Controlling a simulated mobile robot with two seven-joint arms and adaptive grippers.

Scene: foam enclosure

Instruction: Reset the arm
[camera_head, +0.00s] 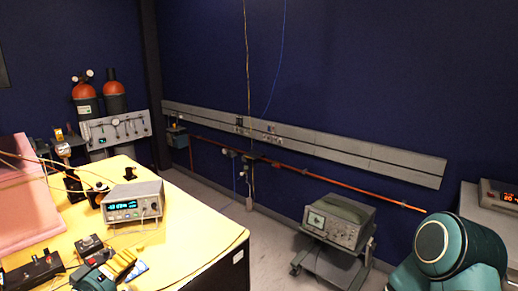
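A large teal arm link with a pale round cap (450,245) is at the lower right. It is part of my own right arm, and its gripper is not in view. At the lower left, a small teal and dark shape (93,280) shows at the yellow table's front, beside small yellow and blue pieces (122,266). I cannot tell for sure whether this shape is part of my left gripper. No fingertips can be made out, and nothing held can be seen.
The yellow table (190,225) carries a digital meter (132,202), a pink foam block (20,200) and black boxes (33,272). An oscilloscope (338,220) stands on a cart (330,262). Gas cylinders (115,95) stand at the back left. Grey floor (262,238) lies open between table and cart.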

